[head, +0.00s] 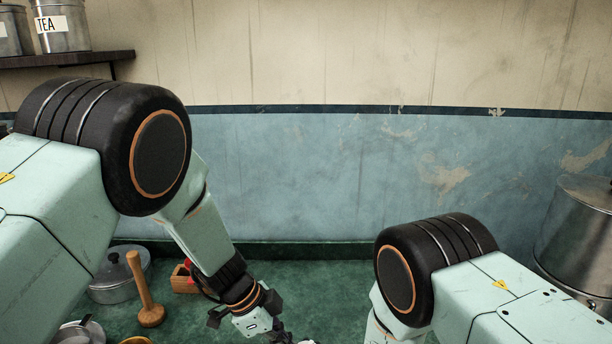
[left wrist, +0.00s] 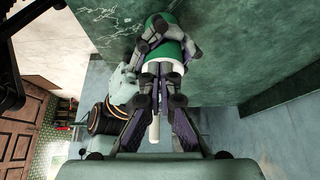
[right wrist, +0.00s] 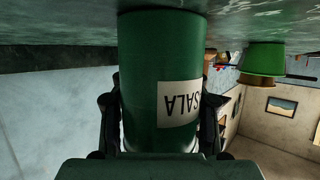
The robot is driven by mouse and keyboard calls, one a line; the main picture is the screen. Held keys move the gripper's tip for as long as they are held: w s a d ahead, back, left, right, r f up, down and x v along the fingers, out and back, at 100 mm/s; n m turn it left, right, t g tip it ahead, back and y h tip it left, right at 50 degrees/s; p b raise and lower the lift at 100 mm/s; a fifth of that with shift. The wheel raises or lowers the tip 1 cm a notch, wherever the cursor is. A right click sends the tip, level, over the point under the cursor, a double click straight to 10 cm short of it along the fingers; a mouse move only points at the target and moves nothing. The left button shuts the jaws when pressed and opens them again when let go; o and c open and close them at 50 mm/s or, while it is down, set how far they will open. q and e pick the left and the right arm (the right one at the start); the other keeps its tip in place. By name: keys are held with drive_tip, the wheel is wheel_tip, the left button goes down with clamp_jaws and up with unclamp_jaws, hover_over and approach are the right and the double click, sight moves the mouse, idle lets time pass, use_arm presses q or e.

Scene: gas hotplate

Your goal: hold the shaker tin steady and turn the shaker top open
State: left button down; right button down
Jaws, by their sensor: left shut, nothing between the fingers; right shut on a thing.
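The green shaker tin (right wrist: 150,75) with a white label reading "SALA" upside down fills the middle of the right wrist view. My right gripper (right wrist: 160,112) is shut around its sides. In the left wrist view, a green and white round part of the shaker (left wrist: 168,50) shows beyond my left gripper's fingertips (left wrist: 162,78). The left gripper is shut and empty, close to the shaker; I cannot tell whether it touches. In the head view my left gripper (head: 248,318) is low near the bottom edge. My right gripper is not visible there, and the shaker cannot be made out.
On the green worktop are a lidded pot (head: 118,280), a wooden pestle (head: 148,298) and a red and wood box (head: 184,279). A large metal pot (head: 578,235) stands at the right. A shelf (head: 70,60) with tins is at upper left. A green container (right wrist: 262,62) shows in the right wrist view.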

use_arm(q)
drive_tip(key=shift+a, duration=0.15)
wheel_tip(320, 180, up, 6)
drive_tip(key=shift+a, duration=0.25)
idle(0.6)
wheel_tip(320, 180, down, 6)
drive_tip(key=shift+w+a, duration=0.2)
drive_tip(key=shift+w, duration=0.25)
idle(0.5)
drive_tip(key=shift+s+d, duration=0.1)
drive_tip(key=shift+d, duration=0.5)
idle(1.0)
